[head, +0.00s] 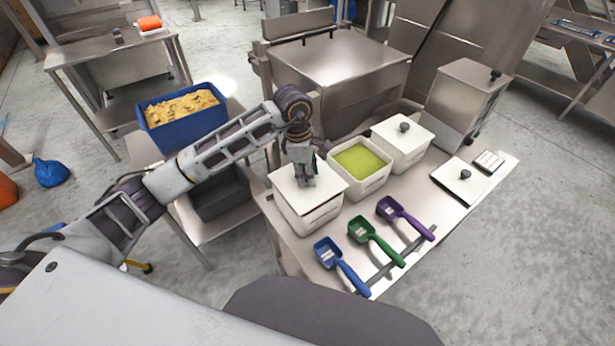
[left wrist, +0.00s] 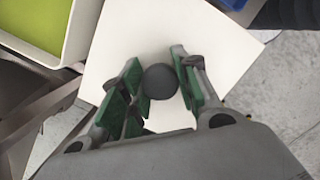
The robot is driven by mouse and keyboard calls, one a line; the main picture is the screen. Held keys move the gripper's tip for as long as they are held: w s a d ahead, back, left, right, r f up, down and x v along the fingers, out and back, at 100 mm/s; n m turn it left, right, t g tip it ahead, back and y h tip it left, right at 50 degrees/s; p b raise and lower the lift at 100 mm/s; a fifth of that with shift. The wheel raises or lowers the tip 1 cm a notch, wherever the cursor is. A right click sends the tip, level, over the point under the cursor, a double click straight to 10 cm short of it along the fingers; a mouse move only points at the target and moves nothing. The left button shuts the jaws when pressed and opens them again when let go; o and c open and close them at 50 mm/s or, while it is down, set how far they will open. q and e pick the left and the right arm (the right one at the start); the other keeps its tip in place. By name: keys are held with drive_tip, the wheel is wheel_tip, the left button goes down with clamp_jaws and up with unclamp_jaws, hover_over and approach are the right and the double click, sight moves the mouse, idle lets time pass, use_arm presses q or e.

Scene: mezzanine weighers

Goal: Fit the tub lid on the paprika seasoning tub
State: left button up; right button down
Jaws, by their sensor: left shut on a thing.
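My left gripper (head: 306,183) is shut on the dark round knob (left wrist: 160,82) of a white square tub lid (head: 330,187). The lid also shows in the left wrist view (left wrist: 215,45), with the green-padded fingers on both sides of the knob. The lid lies over the mouth of the leftmost white tub (head: 306,222), resting on it or very close above; I cannot tell if it is fully seated. The lid hides this tub's contents, so I cannot see whether it holds paprika. My right gripper is not in view.
Beside it stands an open tub (head: 362,165) of green seasoning, then a lidded tub (head: 402,143). Another knobbed lid (head: 450,180) lies on the steel table. Blue (head: 340,262), green (head: 375,240) and purple (head: 404,217) scoops lie in front. A blue crate (head: 183,130) stands left.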

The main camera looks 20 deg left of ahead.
use_arm(q)
drive_tip(key=shift+f, duration=0.95)
drive_tip(key=shift+f, duration=0.2)
drive_tip(key=o, duration=1)
drive_tip(key=shift+o, duration=0.2)
drive_tip(key=shift+r, duration=0.15)
